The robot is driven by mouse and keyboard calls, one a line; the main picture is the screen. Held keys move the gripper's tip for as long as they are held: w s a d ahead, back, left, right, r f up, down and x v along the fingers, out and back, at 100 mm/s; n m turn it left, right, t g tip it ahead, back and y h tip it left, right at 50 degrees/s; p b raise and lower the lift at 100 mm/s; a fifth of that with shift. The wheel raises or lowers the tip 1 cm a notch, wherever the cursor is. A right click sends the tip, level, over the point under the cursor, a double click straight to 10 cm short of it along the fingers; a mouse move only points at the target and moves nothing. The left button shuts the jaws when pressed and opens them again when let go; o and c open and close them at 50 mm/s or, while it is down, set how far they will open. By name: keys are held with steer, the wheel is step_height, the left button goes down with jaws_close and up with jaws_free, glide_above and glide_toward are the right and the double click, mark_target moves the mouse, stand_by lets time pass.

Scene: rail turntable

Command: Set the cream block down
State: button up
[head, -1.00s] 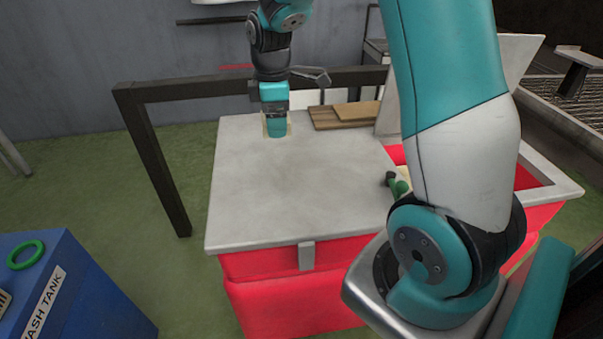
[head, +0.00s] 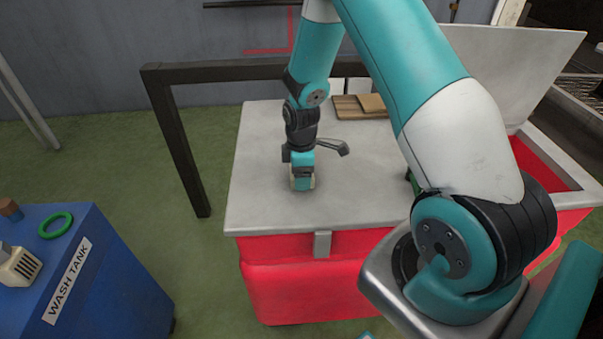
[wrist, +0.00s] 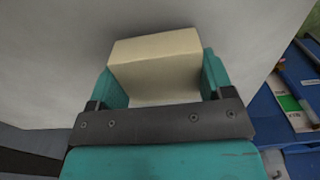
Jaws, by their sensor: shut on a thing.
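The cream block (wrist: 155,62) is between the two teal fingers of my gripper (wrist: 158,85) in the wrist view. My gripper is shut on it. In the head view, my gripper (head: 302,180) points down over the pale grey top of the red bin (head: 265,205), left of its middle. Only slivers of the cream block (head: 314,183) show beside the fingers there. The block is at or just above the grey top; I cannot tell whether it touches.
Brown boards (head: 350,107) lie at the back of the grey top. The red bin's open part (head: 550,165) is at the right. A blue wash tank (head: 110,285) with a green ring (head: 55,225) stands at the left. A dark frame (head: 180,140) stands behind. The top's front left is clear.

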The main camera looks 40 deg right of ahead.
steer(key=shift+f, duration=0.4)
steer(key=shift+f, duration=0.15)
steer(key=o, duration=1)
steer(key=shift+c, duration=0.2)
